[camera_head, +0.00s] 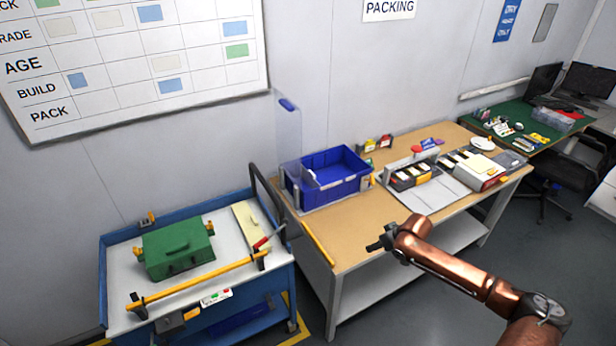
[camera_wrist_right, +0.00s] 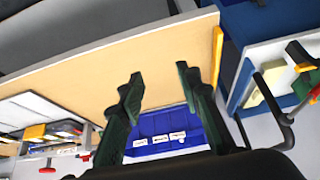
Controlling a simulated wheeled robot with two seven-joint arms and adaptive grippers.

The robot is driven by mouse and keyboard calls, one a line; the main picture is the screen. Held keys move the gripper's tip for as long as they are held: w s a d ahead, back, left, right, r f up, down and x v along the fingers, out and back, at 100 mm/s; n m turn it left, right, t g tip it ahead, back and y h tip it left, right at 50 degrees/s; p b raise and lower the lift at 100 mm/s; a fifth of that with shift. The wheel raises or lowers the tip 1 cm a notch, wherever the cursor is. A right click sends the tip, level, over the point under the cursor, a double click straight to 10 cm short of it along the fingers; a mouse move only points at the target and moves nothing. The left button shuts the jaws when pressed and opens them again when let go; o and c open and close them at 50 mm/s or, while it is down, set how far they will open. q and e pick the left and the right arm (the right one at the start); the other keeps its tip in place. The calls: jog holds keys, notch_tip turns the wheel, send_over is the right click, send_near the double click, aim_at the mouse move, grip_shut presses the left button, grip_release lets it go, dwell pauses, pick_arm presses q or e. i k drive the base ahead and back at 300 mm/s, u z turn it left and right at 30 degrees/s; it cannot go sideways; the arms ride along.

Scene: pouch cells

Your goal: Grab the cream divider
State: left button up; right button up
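My left gripper is not in view.
The green case (camera_head: 178,247) stands left of the divider. A yellow bar (camera_head: 195,284) runs along the cart's front, and a black rail (camera_head: 266,197) rises at its right end. A blue bin (camera_head: 327,194) stands on the wooden bench (camera_head: 345,235), whose front left is clear.

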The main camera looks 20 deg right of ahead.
aim_at(309, 176)
jog(key=i, duration=1.7)
